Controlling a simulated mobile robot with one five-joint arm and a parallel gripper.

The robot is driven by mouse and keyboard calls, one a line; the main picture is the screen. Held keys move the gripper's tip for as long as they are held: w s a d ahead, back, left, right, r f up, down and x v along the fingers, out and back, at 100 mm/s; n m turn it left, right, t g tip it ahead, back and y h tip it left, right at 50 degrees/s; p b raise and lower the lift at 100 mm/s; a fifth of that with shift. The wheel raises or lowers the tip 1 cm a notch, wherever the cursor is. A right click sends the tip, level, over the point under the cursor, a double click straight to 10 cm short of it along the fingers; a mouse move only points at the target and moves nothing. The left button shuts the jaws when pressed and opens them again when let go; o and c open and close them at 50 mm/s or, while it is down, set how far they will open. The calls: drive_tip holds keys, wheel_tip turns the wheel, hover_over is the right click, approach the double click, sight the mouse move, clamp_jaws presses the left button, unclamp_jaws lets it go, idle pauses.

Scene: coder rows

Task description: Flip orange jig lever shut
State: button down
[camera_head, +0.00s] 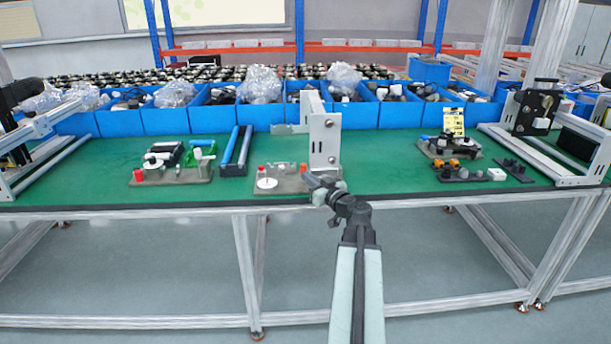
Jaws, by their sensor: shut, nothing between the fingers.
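My gripper (314,184) is shut and empty. It is at the front right of the middle jig (285,181), close to a small red-orange part (304,168); I cannot tell whether they touch. This jig also carries a white disc and another red-orange part (261,171) at its left. A dark jig (462,175) at the right has small orange parts (454,163) on top. A left jig (172,170) has a red-orange knob (138,175). The parts are too small to tell which is the orange lever or how it stands.
An upright grey metal plate (325,140) stands right behind my gripper. Blue bins (210,120) line the back of the green table (385,165). Blue bars (236,150) stand left of the middle jig. Metal frames (575,160) stand at both ends.

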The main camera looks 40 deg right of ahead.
drive_tip(key=s, duration=0.5)
drive_tip(key=shift+s+a+f, duration=0.1)
drive_tip(key=shift+a, duration=0.05)
